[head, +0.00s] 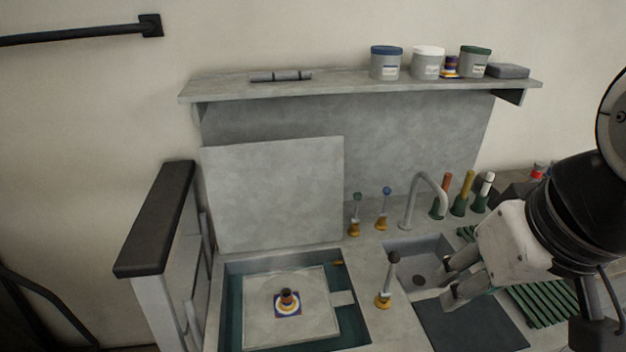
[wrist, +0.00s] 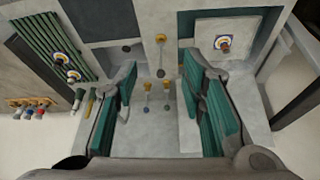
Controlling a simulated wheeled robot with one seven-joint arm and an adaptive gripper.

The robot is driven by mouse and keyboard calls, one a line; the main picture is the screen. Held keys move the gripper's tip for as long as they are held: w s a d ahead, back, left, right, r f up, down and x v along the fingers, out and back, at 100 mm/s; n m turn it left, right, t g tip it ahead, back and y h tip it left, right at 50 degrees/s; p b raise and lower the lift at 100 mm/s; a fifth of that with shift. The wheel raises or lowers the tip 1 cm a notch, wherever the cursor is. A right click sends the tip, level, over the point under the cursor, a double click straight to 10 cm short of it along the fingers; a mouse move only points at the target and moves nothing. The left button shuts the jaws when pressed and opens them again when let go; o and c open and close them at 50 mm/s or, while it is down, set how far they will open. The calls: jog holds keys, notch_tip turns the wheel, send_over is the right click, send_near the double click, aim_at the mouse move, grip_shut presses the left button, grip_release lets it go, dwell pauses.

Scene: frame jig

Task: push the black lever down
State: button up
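The black-knobbed lever (head: 388,283) stands upright on a yellow base on the counter, between the recessed tray and the sink. It also shows in the wrist view (wrist: 161,55), in the gap between the fingertips but beyond them. My gripper (head: 447,281) is to the right of the lever in the head view, over the sink area, apart from it and empty. In the wrist view my gripper (wrist: 160,68) has its two green-padded fingers spread wide. Two similar levers, one green-knobbed (head: 356,214) and one blue-knobbed (head: 383,209), stand behind.
A grey faucet (head: 427,185) rises behind the sink (head: 413,247). A recessed tray (head: 232,300) at left holds a plate with a ringed peg (head: 287,299), and a raised panel (head: 272,195) stands behind it. Handled tools (head: 463,194) stand at back right. A shelf (head: 340,85) hangs above.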

jog(key=shift+w, duration=0.15)
jog(key=c, duration=0.4)
jog(key=shift+w+r, duration=0.15)
jog(key=shift+w, duration=0.2)
grip_shut()
jog(key=w+f+n+g, duration=0.1)
jog(key=w+f, duration=0.3)
jog(key=w, duration=0.8)
jog(key=w+a+f+n+g+y, duration=0.1)
jog(key=w+f, duration=0.3)
jog(key=w, duration=0.9)
jog(key=shift+w+f+n+g, duration=0.15)
jog(key=shift+n+g, duration=0.15)
jog(key=shift+n, duration=0.4)
jog(key=shift+a, duration=0.1)
